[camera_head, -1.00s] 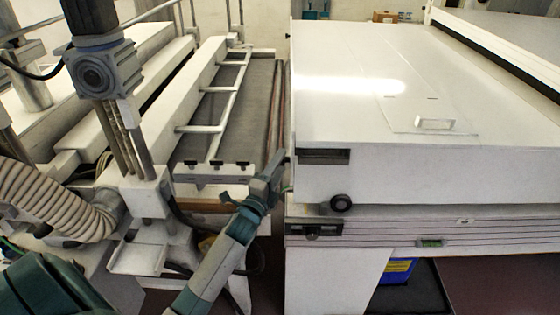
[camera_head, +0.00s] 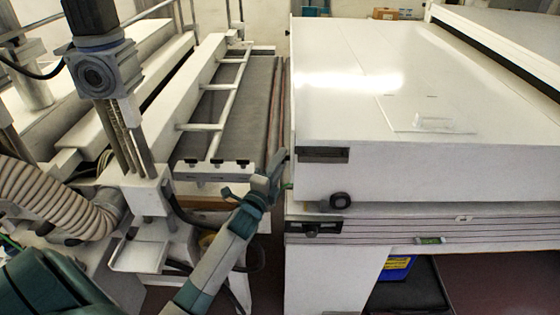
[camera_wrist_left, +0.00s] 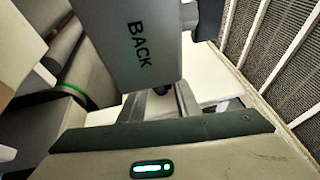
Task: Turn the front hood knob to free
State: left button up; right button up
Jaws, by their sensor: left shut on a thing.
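The white hood (camera_head: 390,160) fills the right half of the head view and is down on its base. My left gripper (camera_head: 275,178) is at the hood's front left corner, against its left side. It is shut on a small dark part there, which I take to be the front hood knob; fingers and hood edge hide most of it. In the left wrist view, my left gripper (camera_wrist_left: 160,104) shows its fingers close together around this dark part. A round black knob (camera_head: 340,201) on the hood's lower front edge stands apart from my gripper. My right gripper is not in view.
A dark conveyor belt (camera_head: 245,105) with a white ladder-like frame (camera_head: 222,110) lies left of the hood. A column with a grey motor block (camera_head: 98,72) and a ribbed hose (camera_head: 50,195) stand at the left. A blue bin (camera_head: 395,268) sits under the base.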

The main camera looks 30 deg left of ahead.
pick_arm(q)
jog(key=shift+r+n+g+p, duration=0.3)
jog(key=shift+g+p, duration=0.4)
jog(key=shift+p, duration=1)
jog(key=shift+r+n+g+p, duration=0.25)
jog(key=shift+g+p, duration=0.45)
jog(key=shift+p, duration=0.95)
jog(key=shift+a+n+g+h+p, duration=0.1)
jog(key=shift+n+g+h+p, duration=0.25)
jog(key=shift+g+p, duration=0.3)
jog(key=shift+w+g+h, duration=0.1)
jog(key=shift+g+h, duration=0.25)
jog(key=shift+g, duration=0.5)
jog(key=g, duration=0.1)
jog(key=n+g+h, duration=0.1)
jog(key=g, duration=0.2)
jog(key=shift+w+a+r+n+g+h, duration=0.2)
jog(key=shift+r+n+g+h, duration=0.1)
jog(key=shift+h, duration=0.1)
jog(key=g, duration=0.1)
jog(key=g+h, duration=0.1)
jog(key=n+g, duration=0.1)
jog(key=shift+w+a+r+g+h, duration=0.1)
jog(key=shift+w+r+g+h, duration=0.05)
jog(key=shift+w+g+h, duration=0.2)
jog(key=shift+g+h, duration=0.45)
jog(key=shift+g, duration=0.2)
jog(key=shift+s, duration=0.1)
jog(key=o, duration=1)
jog(key=shift+o, duration=0.2)
